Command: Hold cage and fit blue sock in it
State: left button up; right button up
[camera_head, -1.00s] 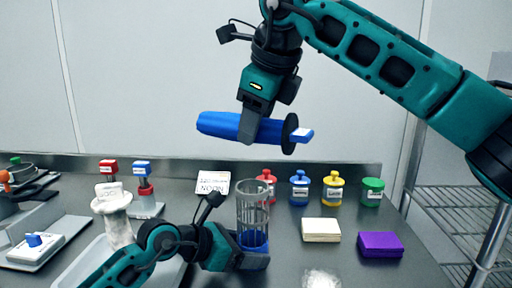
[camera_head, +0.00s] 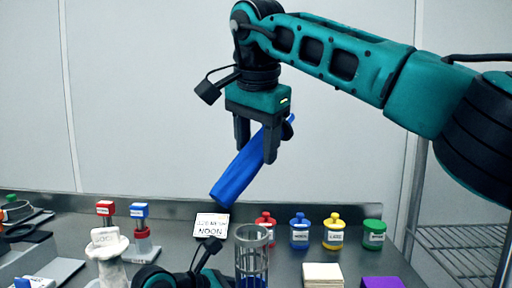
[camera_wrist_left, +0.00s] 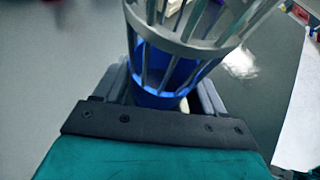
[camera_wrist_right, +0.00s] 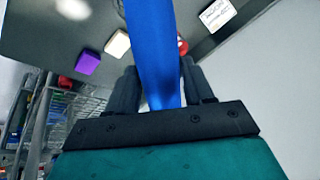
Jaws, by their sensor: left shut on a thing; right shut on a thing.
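The blue sock (camera_head: 240,176) is a long blue tube held in the air by my right gripper (camera_head: 256,150). It slants, with its lower end down to the left and a dark collar at its upper right. It fills the gap between the fingers in the right wrist view (camera_wrist_right: 152,60). The cage (camera_head: 251,240) is a clear grey slatted cylinder standing upright at bottom centre, below the sock and apart from it. My left gripper (camera_wrist_left: 165,98) is shut on the cage low down, where a blue base (camera_wrist_left: 160,96) shows. In the head view the left fingers are mostly cut off.
Red, blue, yellow and green lidded jars (camera_head: 300,232) stand behind and right of the cage. A NOON sign (camera_head: 210,225) stands behind it. A cream block (camera_head: 323,275) and purple block (camera_head: 382,283) lie right.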

aim_at(259, 167)
jog(key=n, duration=0.1)
jog(key=n+t, duration=0.1)
jog(key=n, duration=0.1)
jog(key=n+t, duration=0.1)
jog(key=n, duration=0.1)
jog(key=shift+d+r+y, duration=0.2)
jog(key=shift+r+y, duration=0.1)
jog(key=shift+y, duration=0.1)
jog(key=n+y, duration=0.1)
jog(key=n+t, duration=0.1)
jog(key=n, duration=0.1)
jog(key=shift+d+r+t+y, duration=0.1)
jog(key=shift+r+t+y, duration=0.05)
jog(key=shift+t+y, duration=0.2)
jog(key=n+y, duration=0.2)
jog(key=n+t+y, duration=0.1)
jog(key=shift+s+d+r+n, duration=0.1)
jog(key=shift+s+r+n, duration=0.1)
jog(key=shift+s+n, duration=0.15)
jog(key=n+y, duration=0.2)
jog(key=n, duration=0.1)
jog(key=shift+s+r+y, duration=0.2)
jog(key=shift+s+y, duration=0.05)
jog(key=shift+s, duration=0.05)
jog(key=shift+s+r+n+y, duration=0.2)
jog(key=shift+s+n+y, duration=0.15)
jog(key=shift+n+y, duration=0.65)
jog(key=shift+f, duration=2.95)
